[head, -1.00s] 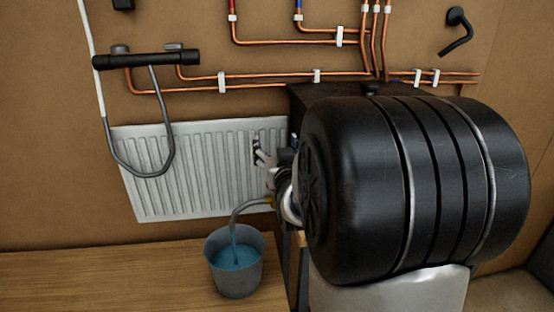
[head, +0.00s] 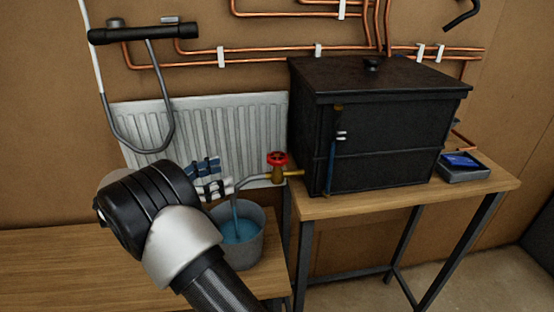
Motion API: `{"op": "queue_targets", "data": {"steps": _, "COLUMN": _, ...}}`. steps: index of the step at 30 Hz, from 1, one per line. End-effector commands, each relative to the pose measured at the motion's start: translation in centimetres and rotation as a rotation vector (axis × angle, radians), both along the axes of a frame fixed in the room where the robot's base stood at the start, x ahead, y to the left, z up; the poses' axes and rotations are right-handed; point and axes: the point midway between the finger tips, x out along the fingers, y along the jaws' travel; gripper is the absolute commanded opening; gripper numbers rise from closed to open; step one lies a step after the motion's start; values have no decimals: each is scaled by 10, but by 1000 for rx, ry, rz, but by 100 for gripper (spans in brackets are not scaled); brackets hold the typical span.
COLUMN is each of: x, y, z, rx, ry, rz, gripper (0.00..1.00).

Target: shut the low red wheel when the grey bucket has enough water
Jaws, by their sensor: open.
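The grey bucket (head: 250,257) stands on the low wooden bench, partly behind my arm. Blue water (head: 238,231) shows inside it, and a stream falls into it from the grey spout (head: 246,182). The red wheel (head: 278,158) sits on a brass valve (head: 278,174) at the left side of the black tank. My gripper (head: 221,178) is open and empty, above the bucket and to the left of the wheel, apart from it in the picture. My arm hides the bucket's left part. The exact water level is hard to judge.
The black lidded tank (head: 385,130) stands on a higher wooden table (head: 410,198) with dark legs. A blue item in a grey tray (head: 463,167) lies at its right. A white radiator (head: 240,130) and copper pipes (head: 270,55) are on the wall. The bench's left part (head: 50,270) is clear.

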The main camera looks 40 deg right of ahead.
Motion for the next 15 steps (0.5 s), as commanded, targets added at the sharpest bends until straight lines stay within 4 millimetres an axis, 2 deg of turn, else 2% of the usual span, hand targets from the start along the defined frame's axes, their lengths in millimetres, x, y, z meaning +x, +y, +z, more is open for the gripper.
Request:
{"op": "queue_targets", "data": {"steps": 2, "x": -2, "y": 0, "z": -3, "rx": 9, "ry": 8, "rz": -12, "gripper": 69}}
{"op": "queue_targets", "data": {"steps": 5, "x": -5, "y": -11, "z": -3, "rx": 9, "ry": 9, "rz": -15, "gripper": 69}}
{"op": "queue_targets", "data": {"steps": 15, "x": -21, "y": -80, "z": -4, "rx": 10, "ry": 7, "rz": -15, "gripper": 69}}
